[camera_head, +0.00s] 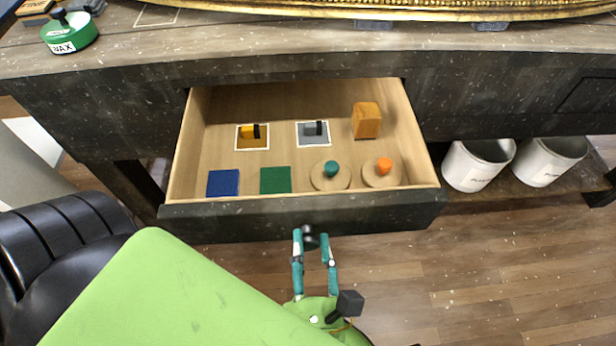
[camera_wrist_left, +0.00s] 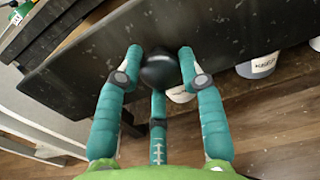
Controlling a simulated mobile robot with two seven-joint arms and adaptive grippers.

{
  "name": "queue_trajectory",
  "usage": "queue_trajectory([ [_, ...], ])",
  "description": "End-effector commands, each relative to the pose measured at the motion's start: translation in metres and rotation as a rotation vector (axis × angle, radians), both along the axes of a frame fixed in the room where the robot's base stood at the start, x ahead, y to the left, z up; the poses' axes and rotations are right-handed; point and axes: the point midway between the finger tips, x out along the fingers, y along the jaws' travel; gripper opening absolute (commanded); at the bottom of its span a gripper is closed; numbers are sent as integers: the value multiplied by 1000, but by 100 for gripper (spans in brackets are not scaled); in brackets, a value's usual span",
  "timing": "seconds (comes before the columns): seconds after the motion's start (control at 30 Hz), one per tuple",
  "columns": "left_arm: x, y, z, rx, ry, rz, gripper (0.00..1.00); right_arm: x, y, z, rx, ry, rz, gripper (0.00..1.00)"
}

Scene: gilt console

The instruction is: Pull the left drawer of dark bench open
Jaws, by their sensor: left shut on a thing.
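The left drawer (camera_head: 300,217) of the dark bench (camera_head: 130,95) stands pulled out, with its pale wooden inside in view. Its round black knob (camera_head: 309,240) is at the middle of the dark front and also shows in the left wrist view (camera_wrist_left: 160,70). My left gripper (camera_head: 312,238) is in front of the drawer, its teal fingers shut on the knob. In the left wrist view the fingers (camera_wrist_left: 160,72) sit around the knob, close to the drawer front (camera_wrist_left: 90,65). My right gripper is in neither view.
The drawer holds an orange-brown block (camera_head: 367,120), a blue square (camera_head: 223,183), a green square (camera_head: 275,180) and two knobbed discs (camera_head: 331,182). White buckets (camera_head: 470,170) stand on the lower shelf at right. A green tin (camera_head: 70,34) is on the bench top. Wooden floor is clear at right front.

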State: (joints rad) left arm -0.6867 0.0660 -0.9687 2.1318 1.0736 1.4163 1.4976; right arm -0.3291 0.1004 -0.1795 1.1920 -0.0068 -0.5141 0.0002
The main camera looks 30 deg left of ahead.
Motion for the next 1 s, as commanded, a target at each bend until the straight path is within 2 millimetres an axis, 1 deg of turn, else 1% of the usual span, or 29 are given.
queue_trajectory([
  [0.03, 1, -1, 7, 3, -19, -2, 0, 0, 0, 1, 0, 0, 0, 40],
  [0.3, 2, 0, 7, 3, -19, -1, 0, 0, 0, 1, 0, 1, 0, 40],
  [0.33, 2, 0, 7, 3, -19, 0, 47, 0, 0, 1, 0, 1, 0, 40],
  [0.37, 2, 0, 7, 3, -19, 0, 59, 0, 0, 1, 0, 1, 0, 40],
  [0.4, 2, 0, 7, 3, -19, 0, 62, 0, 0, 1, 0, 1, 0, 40],
  [0.77, -2, -2, 3, 5, -9, 1, 62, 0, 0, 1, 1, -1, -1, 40],
  [0.87, -10, -7, 3, 4, -7, 0, 62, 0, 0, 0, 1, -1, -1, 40],
  [1.0, -29, -21, 2, 2, -2, -4, 62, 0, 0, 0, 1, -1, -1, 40],
])
